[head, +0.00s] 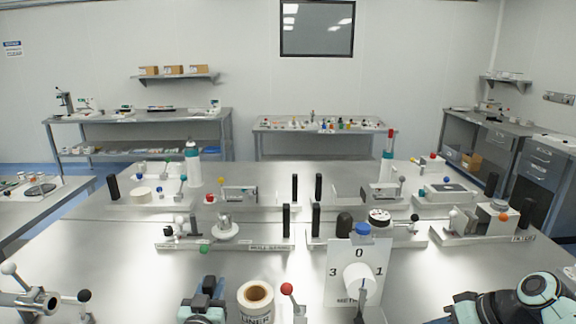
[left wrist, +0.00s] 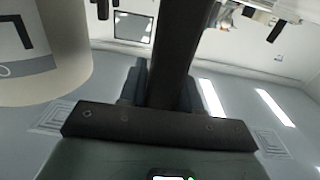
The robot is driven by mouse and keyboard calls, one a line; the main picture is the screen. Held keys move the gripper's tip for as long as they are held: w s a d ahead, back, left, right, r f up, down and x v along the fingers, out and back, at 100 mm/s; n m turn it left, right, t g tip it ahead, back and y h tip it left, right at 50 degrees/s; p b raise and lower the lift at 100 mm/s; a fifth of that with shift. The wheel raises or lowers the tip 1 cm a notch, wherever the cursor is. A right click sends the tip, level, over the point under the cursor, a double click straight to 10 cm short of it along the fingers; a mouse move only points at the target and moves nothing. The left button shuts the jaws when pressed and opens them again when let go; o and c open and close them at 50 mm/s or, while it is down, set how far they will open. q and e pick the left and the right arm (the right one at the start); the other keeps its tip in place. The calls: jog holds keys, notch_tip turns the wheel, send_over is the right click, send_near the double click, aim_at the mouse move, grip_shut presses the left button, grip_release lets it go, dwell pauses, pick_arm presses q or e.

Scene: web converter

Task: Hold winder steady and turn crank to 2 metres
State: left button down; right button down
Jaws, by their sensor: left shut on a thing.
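The winder's white dial plate (head: 341,258) stands upright at the front, right of centre, marked 0 at the top, 1 at right and 3 at left. A white cylinder (head: 358,279) juts out in front of it and hides its lower middle. A red-knobbed lever (head: 287,289) stands left of the dial; I cannot tell whether it is the crank. My left gripper (head: 208,287) is low at the front, shut on what looks like a dark upright handle, seen as a dark bar (left wrist: 178,45) in the left wrist view. My right gripper is out of view.
A roll marked LINER (head: 256,297) stands just right of my left gripper and looms at left in the wrist view (left wrist: 50,45). Part of my right arm is at the lower right. Several fixtures with black handles (head: 286,221) fill the steel table behind.

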pick_arm(q)
jog(key=shift+d+f, duration=0.2)
jog(key=shift+f, duration=0.1)
jog(key=c, duration=0.7)
grip_release()
jog(key=shift+r, duration=0.15)
jog(key=shift+s+a+r, duration=0.1)
jog(key=s, duration=1.2)
jog(key=shift+a, duration=0.1)
